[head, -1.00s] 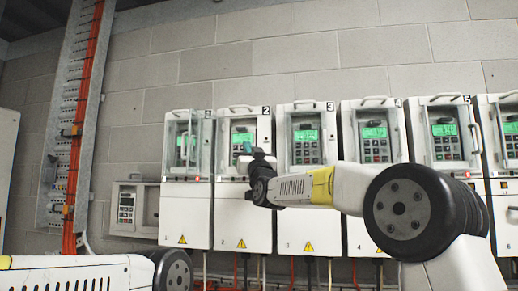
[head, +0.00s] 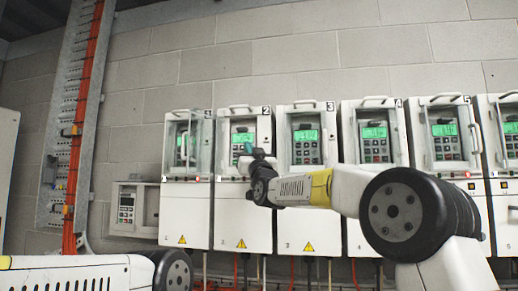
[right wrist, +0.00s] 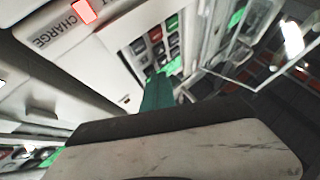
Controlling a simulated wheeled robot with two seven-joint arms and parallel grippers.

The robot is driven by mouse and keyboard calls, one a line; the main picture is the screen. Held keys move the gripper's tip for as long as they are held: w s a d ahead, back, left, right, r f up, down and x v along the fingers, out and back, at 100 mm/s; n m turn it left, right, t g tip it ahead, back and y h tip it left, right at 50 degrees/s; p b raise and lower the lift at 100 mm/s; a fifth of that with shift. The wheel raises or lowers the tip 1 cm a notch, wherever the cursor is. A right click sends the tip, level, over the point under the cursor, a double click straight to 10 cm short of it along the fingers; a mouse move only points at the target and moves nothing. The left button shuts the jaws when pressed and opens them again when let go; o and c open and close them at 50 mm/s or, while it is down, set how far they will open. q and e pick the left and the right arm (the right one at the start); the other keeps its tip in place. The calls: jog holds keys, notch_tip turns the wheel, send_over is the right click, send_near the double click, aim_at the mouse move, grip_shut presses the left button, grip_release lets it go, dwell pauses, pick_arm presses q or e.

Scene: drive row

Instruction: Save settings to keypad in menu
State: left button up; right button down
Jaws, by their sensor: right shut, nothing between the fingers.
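A row of white drives hangs on the wall, each with a green-lit screen and a keypad. My right gripper (head: 249,149) is in front of drive 2 (head: 229,214), at the lower part of its keypad (head: 237,139). It is shut and empty, with teal fingertips. In the right wrist view the teal fingertips (right wrist: 158,95) point at the keypad keys (right wrist: 153,40), which are red, green and grey. I cannot tell whether they touch a key. The screen text (head: 243,128) is too small to read. My left gripper is out of view.
Drive 1 (head: 184,214) and drive 3 (head: 308,216) stand close on either side. Clear covers and handles jut out along the row. A red lamp (right wrist: 84,11) is lit by the word CHARGE. A small keypad box (head: 127,207) hangs at the left.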

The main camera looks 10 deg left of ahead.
jog(key=shift+w, duration=0.25)
jog(key=shift+s, duration=0.15)
dwell(0.3)
jog(key=shift+s, duration=0.65)
jog(key=shift+a, duration=1.35)
jog(key=shift+w, duration=0.15)
jog(key=shift+w, duration=0.35)
